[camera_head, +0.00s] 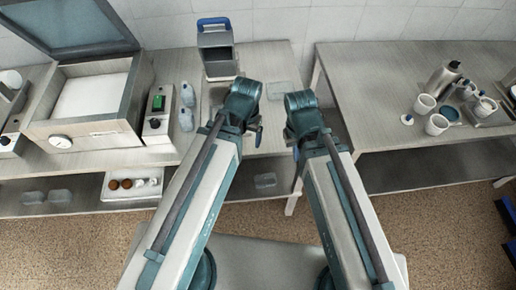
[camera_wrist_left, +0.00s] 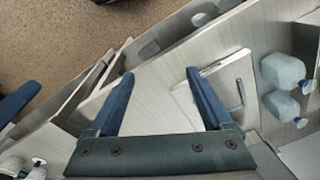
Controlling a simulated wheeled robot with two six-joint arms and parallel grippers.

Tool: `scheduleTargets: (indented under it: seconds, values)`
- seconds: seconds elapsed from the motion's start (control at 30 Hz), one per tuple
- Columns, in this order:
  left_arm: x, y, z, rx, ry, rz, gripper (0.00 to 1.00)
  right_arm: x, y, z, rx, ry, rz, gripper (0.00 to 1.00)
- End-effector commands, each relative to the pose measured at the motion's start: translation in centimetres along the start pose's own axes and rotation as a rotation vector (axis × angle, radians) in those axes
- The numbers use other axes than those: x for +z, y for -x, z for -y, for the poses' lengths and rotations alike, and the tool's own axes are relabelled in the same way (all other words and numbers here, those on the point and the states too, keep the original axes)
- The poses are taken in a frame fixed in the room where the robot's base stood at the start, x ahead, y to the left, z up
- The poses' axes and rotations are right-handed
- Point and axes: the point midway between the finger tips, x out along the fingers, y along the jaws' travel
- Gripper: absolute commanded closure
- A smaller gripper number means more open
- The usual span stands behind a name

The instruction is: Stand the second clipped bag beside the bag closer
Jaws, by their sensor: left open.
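Two pale, translucent bags stand on the left bench beside a grey box with a green panel (camera_head: 157,112): the rear bag (camera_head: 187,94) and the front bag (camera_head: 186,119). Both also show at the right of the left wrist view (camera_wrist_left: 283,70) (camera_wrist_left: 281,105), with small blue-and-white ends. A grey machine with a blue handle (camera_head: 217,52) stands behind them; I cannot tell which device is the bag closer. My left gripper (camera_head: 255,132) is over the bench's right part, to the right of the bags. Its blue fingers (camera_wrist_left: 160,100) are open and empty. My right gripper (camera_head: 296,155) is mostly hidden by its arm.
A flat pale plate (camera_head: 281,90) lies on the bench near the left gripper. An open-lidded chamber (camera_head: 85,130) stands at the left. More translucent bags (camera_head: 60,197) (camera_head: 265,181) lie on the lower shelf. The right table (camera_head: 375,120) holds cups and a steel flask; a gap separates the tables.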

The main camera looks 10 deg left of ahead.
Motion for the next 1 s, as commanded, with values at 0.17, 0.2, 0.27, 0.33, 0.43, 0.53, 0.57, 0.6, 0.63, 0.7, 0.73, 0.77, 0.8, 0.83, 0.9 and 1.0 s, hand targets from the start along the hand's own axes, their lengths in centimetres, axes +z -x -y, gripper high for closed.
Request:
scheduleTargets:
  seconds: [0.17, 0.2, 0.27, 0.33, 0.43, 0.53, 0.57, 0.6, 0.63, 0.7, 0.73, 0.77, 0.8, 0.83, 0.9, 1.0]
  values:
    - [2.3, 0.4, -4.3, -0.024, -0.094, 0.065, 0.16, 0.0, 0.0, 0.0, 0.000, 0.000, 0.000, 1.00]
    - [2.5, 0.5, -4.7, -0.027, -0.104, 0.072, 0.16, 0.0, 0.0, 0.0, 0.000, 0.000, 0.000, 1.00]
    - [2.8, 0.5, -5.2, -0.031, -0.114, 0.080, 0.16, 0.0, 0.0, 0.0, 0.000, 0.000, 0.000, 1.00]
    - [3.0, 0.5, -5.3, -0.033, -0.118, 0.085, 0.16, 0.0, 0.0, 0.0, 0.000, 0.000, 0.000, 1.00]
    - [3.0, 0.5, -5.4, -0.033, -0.118, 0.086, 0.16, 0.0, 0.0, 0.0, 0.000, 0.000, 0.000, 1.00]
    - [3.0, 0.5, -5.3, -0.033, -0.118, 0.085, 0.16, 0.0, 0.0, 0.0, 0.000, 0.000, 0.000, 1.00]
    - [2.9, 0.5, -5.3, -0.033, -0.118, 0.085, 0.16, 0.0, 0.0, 0.0, 0.000, 0.000, 0.000, 1.00]
    - [2.9, 0.5, -5.3, -0.033, -0.118, 0.085, 0.16, 0.0, -0.1, 0.0, 0.000, 0.000, 0.000, 1.00]
    - [2.9, 0.3, -5.4, -0.033, -0.118, 0.085, 0.16, 0.0, -0.2, 0.0, 0.000, 0.000, 0.000, 1.00]
    - [3.0, -0.4, -5.4, -0.033, -0.117, 0.085, 0.16, -0.1, -1.0, 0.1, 0.000, 0.000, 0.000, 1.00]
    - [3.0, -0.9, -5.4, -0.032, -0.117, 0.084, 0.16, -0.1, -1.4, 0.1, 0.000, 0.000, 0.000, 1.00]
    - [3.0, -1.3, -5.5, -0.032, -0.117, 0.084, 0.16, -0.1, -1.8, 0.2, 0.000, 0.000, 0.000, 1.00]
    - [3.0, -1.9, -5.5, -0.032, -0.117, 0.084, 0.16, -0.1, -2.4, 0.2, 0.000, -0.001, 0.000, 1.00]
    - [3.0, -2.2, -5.5, -0.032, -0.117, 0.084, 0.16, -0.2, -2.7, 0.3, 0.000, -0.001, 0.000, 1.00]
    - [3.0, -2.2, -5.5, -0.032, -0.116, 0.084, 0.16, -0.2, -2.8, 0.3, 0.000, -0.001, 0.000, 1.00]
    - [3.0, -1.9, -5.5, -0.032, -0.116, 0.084, 0.16, -0.1, -2.4, 0.2, 0.000, -0.001, 0.000, 1.00]
